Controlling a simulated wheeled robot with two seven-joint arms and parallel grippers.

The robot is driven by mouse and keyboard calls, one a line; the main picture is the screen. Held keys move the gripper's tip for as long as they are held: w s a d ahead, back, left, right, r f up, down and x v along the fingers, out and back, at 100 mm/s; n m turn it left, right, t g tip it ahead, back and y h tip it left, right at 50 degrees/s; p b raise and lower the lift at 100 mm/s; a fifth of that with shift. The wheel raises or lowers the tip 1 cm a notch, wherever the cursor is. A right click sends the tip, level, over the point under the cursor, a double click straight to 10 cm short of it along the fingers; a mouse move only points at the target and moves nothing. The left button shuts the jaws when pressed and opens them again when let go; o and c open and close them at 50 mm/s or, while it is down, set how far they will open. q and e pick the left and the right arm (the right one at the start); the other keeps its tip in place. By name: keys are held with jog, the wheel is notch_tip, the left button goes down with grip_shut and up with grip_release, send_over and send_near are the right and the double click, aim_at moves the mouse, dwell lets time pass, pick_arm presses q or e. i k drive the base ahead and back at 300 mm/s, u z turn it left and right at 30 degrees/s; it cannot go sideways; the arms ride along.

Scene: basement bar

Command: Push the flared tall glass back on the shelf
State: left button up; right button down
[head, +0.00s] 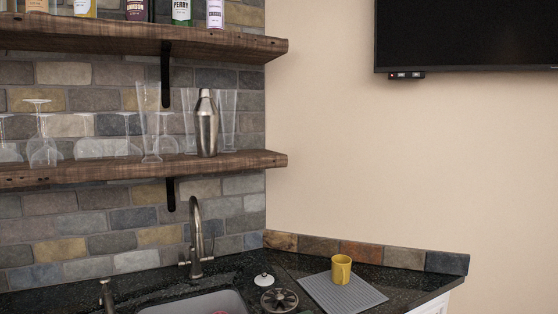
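Three tall clear glasses that widen toward the top stand on the lower wooden shelf (120,170). The left flared tall glass (149,120) is upright, with its base close to the shelf's front edge. Another tall glass (189,115) stands just left of a steel cocktail shaker (207,128), and a third tall glass (228,115) stands behind and right of it. The glasses are see-through, so their exact depth on the shelf is hard to tell. Neither of my grippers is in view.
Upside-down stemmed glasses (42,135) crowd the shelf's left part. An upper shelf (140,42) with bottles hangs above. Below are a faucet (196,240), a sink (200,303), and a yellow mug (341,269) on a grey mat (345,297). The air before the shelves is clear.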

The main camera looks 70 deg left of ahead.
aim_at(149, 92)
jog(key=u, duration=3.6)
jog(key=i, duration=0.1)
